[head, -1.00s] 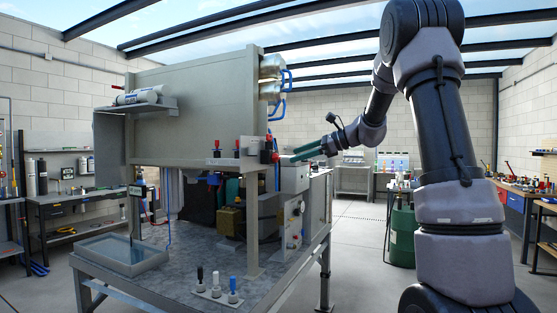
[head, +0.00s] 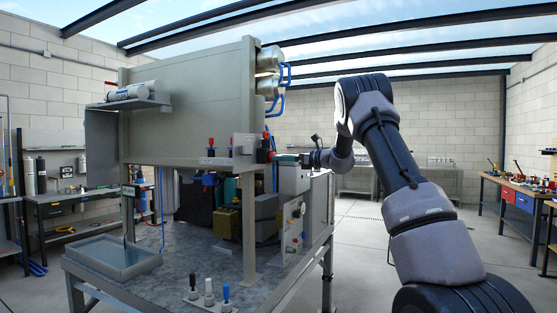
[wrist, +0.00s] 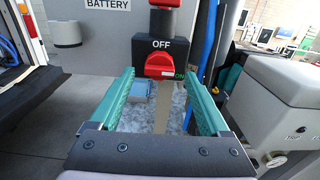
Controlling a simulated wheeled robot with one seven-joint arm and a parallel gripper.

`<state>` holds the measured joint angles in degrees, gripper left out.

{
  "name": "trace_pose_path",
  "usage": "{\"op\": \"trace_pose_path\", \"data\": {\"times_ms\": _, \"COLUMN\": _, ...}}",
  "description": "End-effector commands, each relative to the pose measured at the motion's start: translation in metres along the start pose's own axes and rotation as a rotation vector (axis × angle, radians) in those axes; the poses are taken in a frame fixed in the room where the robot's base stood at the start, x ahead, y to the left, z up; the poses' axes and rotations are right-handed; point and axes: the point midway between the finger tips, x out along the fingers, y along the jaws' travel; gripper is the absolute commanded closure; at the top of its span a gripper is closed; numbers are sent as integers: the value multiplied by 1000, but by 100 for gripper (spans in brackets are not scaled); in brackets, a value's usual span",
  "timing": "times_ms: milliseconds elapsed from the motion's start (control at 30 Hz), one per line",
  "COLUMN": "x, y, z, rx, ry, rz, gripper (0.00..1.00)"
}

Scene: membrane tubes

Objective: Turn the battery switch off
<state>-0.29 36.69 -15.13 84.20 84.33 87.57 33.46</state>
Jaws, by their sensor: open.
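The battery switch is a black box (wrist: 145,48) with a red knob (wrist: 160,65) on its front face. "OFF" is printed above the knob and a green "ON" label (wrist: 179,76) is at its right. The knob's bar lies roughly crosswise, toward the ON side. A "BATTERY" plate (wrist: 107,4) is on the panel at upper left. My gripper (wrist: 157,73) is open, its two green fingers pointing at the switch with the knob between their tips' lines; contact is not visible. In the head view, my gripper (head: 284,157) is beside the red-and-black switch (head: 264,155) at the panel's edge.
A blue hose (wrist: 208,38) runs just right of the switch. A pale grey housing (wrist: 292,80) stands close to the right finger. Another red part (wrist: 165,3) sits above the switch. Below is the workbench (head: 130,245) with several small handles at its front.

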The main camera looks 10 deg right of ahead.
Motion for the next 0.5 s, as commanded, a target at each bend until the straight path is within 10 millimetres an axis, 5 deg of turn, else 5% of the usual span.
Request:
{"op": "trace_pose_path", "data": {"times_ms": 200, "x": 20, "y": 0, "z": 0, "rx": 0, "ry": 1, "rz": 0, "gripper": 20}}
{"op": "trace_pose_path", "data": {"times_ms": 500, "x": 23, "y": 0, "z": 0, "rx": -1, "ry": 1, "rz": 0, "gripper": 20}}
